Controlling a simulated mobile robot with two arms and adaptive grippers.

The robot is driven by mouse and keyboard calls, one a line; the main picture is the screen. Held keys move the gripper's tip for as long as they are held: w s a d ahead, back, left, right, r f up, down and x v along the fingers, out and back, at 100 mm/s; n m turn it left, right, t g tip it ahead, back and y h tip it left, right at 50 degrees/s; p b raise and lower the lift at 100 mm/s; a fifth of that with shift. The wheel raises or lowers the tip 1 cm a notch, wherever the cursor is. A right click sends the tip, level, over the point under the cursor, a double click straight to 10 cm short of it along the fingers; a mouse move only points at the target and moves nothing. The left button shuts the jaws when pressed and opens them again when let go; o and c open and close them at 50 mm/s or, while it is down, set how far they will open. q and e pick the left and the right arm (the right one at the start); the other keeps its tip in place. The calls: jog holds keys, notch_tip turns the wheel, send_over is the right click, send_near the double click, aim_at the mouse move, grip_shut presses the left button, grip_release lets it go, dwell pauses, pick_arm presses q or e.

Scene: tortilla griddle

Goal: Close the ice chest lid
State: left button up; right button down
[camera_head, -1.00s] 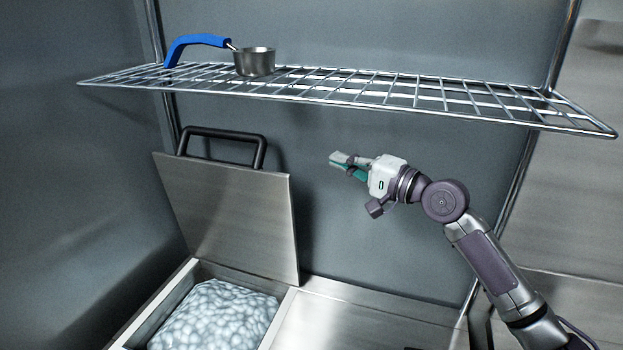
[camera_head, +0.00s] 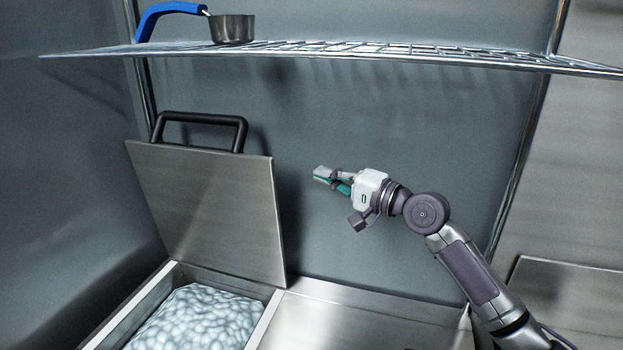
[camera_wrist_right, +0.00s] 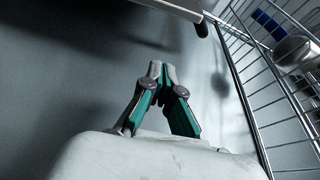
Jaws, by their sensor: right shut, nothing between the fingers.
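The ice chest lid (camera_head: 210,210) is a flat metal panel standing open, leaning back near the rear wall. Its black handle (camera_head: 200,120) is at the top edge. Below it, the ice chest (camera_head: 262,325) is open and filled with ice (camera_head: 195,318). My right gripper (camera_head: 318,174) is shut and empty, in the air to the right of the lid and apart from it, pointing left. In the right wrist view, its green-and-grey fingers (camera_wrist_right: 162,70) meet at the tips. A pale edge and dark bar end, probably the lid and handle, show at the top there. My left gripper is not in view.
A wire shelf (camera_head: 400,52) spans above the gripper, holding a metal cup (camera_head: 232,29) with a blue handle. A flat metal counter (camera_head: 350,322) lies right of the ice chest. The space between lid and gripper is clear.

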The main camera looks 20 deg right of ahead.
pick_arm(q)
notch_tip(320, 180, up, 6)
jog(key=p, duration=0.5)
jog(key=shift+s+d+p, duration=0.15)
jog(key=shift+p, duration=0.15)
pick_arm(e)
jog(key=w+a, duration=0.3)
jog(key=a, duration=0.4)
jog(key=shift+w+a, duration=0.25)
jog(key=shift+w, duration=0.1)
